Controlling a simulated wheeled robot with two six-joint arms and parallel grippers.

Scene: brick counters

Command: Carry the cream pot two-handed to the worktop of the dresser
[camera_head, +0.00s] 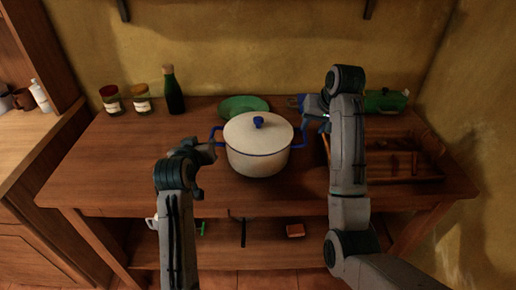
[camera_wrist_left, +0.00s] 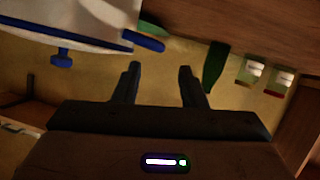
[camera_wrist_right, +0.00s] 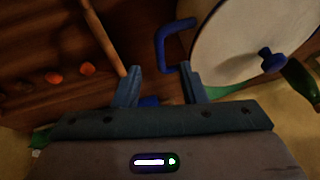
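The cream pot (camera_head: 256,160) stands upright on the wooden table (camera_head: 110,170), its lid with a blue knob (camera_head: 258,122) on. Blue handles stick out left and right. My left gripper (camera_head: 212,150) is beside the left handle; in the left wrist view its fingers (camera_wrist_left: 158,72) are open and empty, with the blue handle (camera_wrist_left: 143,38) just beyond the tips. My right gripper (camera_head: 316,113) is by the right handle; in the right wrist view its fingers (camera_wrist_right: 161,70) are open, with that handle (camera_wrist_right: 165,42) just beyond the tips. A worktop, likely the dresser's (camera_head: 35,130), is at the left.
A green plate (camera_head: 243,103) lies behind the pot. Two jars (camera_head: 110,100) and a green bottle (camera_head: 174,92) stand at the back left. A wooden tray (camera_head: 400,165) and a green object (camera_head: 385,100) are at the right. A mug and white bottle (camera_head: 40,96) are on the left worktop.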

